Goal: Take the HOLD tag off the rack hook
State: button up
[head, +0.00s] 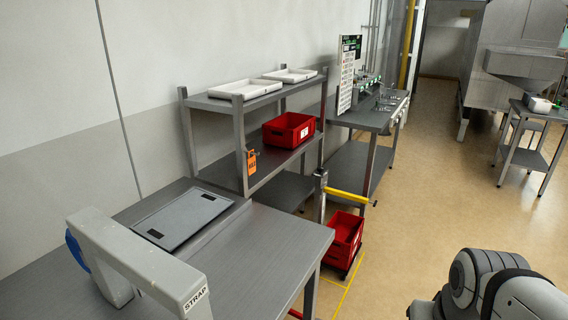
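The hook itself is too small to make out clearly. Part of my own grey arm shows at the lower right, well apart from the tag. My gripper is not in view.
A red bin (289,130) sits on the rack's middle shelf, and white trays (245,89) lie on top. A grey table (265,250) with a flat panel (175,218) and a frame marked STRAP (150,275) stands in front. A yellow-handled cart (345,196) holds another red bin (345,238).

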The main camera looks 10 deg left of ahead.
aim_at(251, 161)
jog(key=z, duration=0.05)
jog(key=i, duration=0.9)
jog(key=u, duration=0.05)
